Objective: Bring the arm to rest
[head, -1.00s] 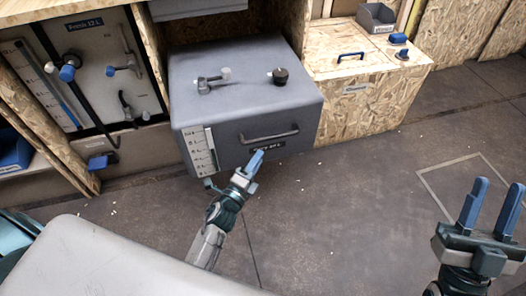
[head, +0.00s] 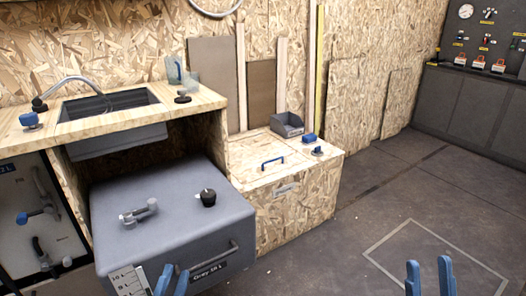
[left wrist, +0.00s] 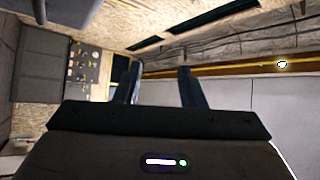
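My left gripper (head: 172,281) shows at the bottom edge in the head view, in front of the grey tank (head: 185,190); only its blue fingertips show. In the left wrist view its two fingers (left wrist: 158,88) stand apart with nothing between them. My right gripper (head: 429,277) shows at the bottom right in the head view, with its two blue fingers apart and empty, over the floor. The rest of both arms is out of the head view.
A wooden counter with a sink (head: 110,103) stands above the grey tank. A wooden box (head: 300,200) with a blue handle is to its right, with a grey bin (head: 287,124) on top. The floor (head: 390,205) at right is clear. A dark control panel (head: 475,100) stands far right.

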